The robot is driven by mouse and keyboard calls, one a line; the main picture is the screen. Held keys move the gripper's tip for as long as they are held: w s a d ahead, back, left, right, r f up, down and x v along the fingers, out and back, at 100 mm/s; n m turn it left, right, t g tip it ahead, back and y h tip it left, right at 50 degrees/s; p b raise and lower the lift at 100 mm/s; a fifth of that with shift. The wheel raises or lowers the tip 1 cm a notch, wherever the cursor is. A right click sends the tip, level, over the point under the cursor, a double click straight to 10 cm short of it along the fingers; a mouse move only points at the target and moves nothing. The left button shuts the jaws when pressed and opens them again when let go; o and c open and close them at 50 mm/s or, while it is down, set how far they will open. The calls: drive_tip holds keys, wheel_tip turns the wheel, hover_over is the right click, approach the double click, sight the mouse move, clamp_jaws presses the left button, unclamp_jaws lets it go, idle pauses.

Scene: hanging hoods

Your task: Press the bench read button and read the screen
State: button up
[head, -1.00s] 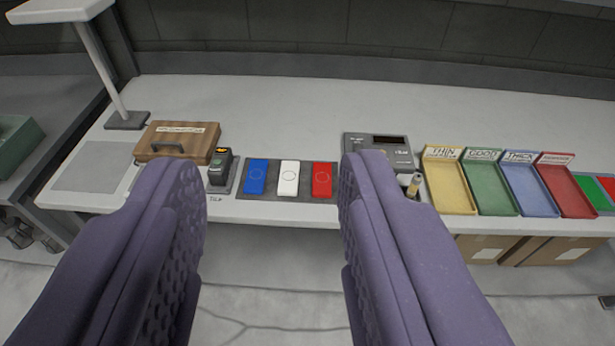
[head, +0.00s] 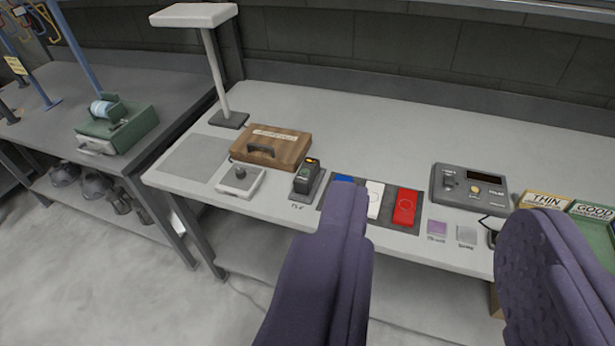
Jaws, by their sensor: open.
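A dark grey instrument box (head: 468,187) stands on the bench right of centre. I cannot read any figures on the screen. A pale box with a dark round knob or button (head: 240,172) sits at the bench's front left; I cannot tell which control is the read button. My gripper (head: 440,208) shows as two purple fingers, wide apart and empty, in front of the bench. Its left finger partly hides the blue block (head: 344,179).
A white block (head: 375,198) and a red block (head: 405,207) lie on a dark mat. Left are a wooden case (head: 270,147), a small black device (head: 306,177) and a lamp-like stand (head: 215,70). Labelled trays (head: 545,200) stand right. The bench's back is clear.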

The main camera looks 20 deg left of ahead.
clamp_jaws()
idle(1.5)
